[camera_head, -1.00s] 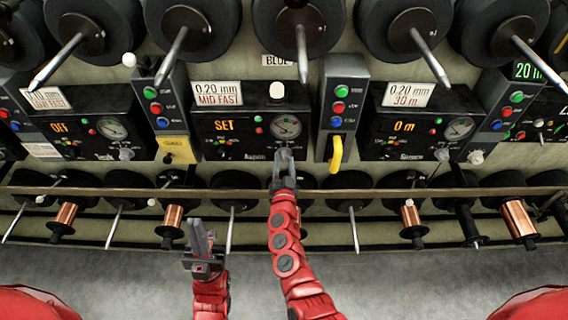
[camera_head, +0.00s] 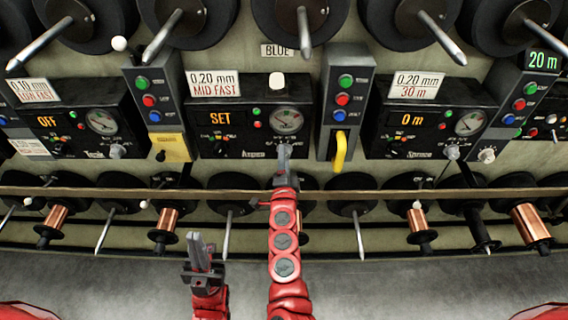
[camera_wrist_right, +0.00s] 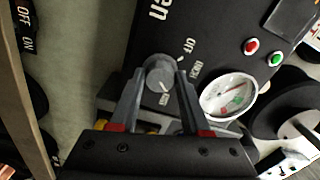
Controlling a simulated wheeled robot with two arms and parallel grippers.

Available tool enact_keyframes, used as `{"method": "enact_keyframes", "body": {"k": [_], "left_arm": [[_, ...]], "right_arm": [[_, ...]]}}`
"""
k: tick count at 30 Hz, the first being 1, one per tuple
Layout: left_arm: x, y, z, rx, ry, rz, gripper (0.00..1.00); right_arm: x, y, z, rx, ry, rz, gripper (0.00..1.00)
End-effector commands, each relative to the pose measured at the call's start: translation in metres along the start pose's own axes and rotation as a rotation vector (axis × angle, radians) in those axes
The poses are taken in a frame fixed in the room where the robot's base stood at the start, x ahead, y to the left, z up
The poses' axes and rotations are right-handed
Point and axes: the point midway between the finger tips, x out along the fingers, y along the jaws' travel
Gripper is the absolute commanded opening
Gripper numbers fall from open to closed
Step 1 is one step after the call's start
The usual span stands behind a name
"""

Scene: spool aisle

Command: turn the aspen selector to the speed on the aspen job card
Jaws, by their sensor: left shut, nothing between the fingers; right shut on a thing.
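The aspen machine's panel (camera_head: 203,148) is in the middle of the head view, its display reading SET. The aspen job card (camera_head: 214,87) above it reads 0.20 mm, MID FAST. My right gripper (camera_head: 284,152) is shut on the aspen selector, which it mostly hides in the head view. In the right wrist view, the selector (camera_wrist_right: 159,71) is a round grey knob between the fingertips. My left gripper (camera_head: 198,246) is shut and empty, low in front of the shelf.
A yellow hooked handle (camera_head: 340,151) hangs on the button box right of the aspen panel. A yellow tag (camera_head: 173,147) is on the box to the left. A long rail (camera_head: 118,193) runs below the panels, with copper spools (camera_head: 166,226) under it. Grey floor lies clear in front.

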Motion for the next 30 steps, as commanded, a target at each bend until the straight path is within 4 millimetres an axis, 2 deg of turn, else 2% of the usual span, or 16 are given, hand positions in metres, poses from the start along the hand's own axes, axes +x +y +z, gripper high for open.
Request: {"method": "enact_keyframes", "body": {"k": [3, 12, 28, 29, 30], "left_arm": [[-0.009, 0.0, 0.001, 0.0, 0.0, 0.0, 0.0], [-0.016, 0.001, 0.003, 0.0, 0.0, 0.0, 0.0], [-0.017, 0.001, 0.003, 0.0, 0.0, 0.0, 0.0], [-0.017, 0.001, 0.003, 0.0, 0.0, 0.0, 0.0], [-0.017, 0.001, 0.003, 0.0, 0.0, 0.0, 0.0]], "right_arm": [[-0.001, 0.004, 0.002, 0.072, -0.003, 0.002, 0.0], [-0.001, 0.002, 0.001, 0.176, -0.001, 0.002, 0.0], [-0.001, 0.001, 0.001, 0.197, -0.001, 0.002, 0.0], [-0.001, 0.001, 0.001, 0.197, -0.001, 0.002, 0.5], [-0.001, 0.001, 0.001, 0.197, -0.001, 0.002, 0.57]]}}
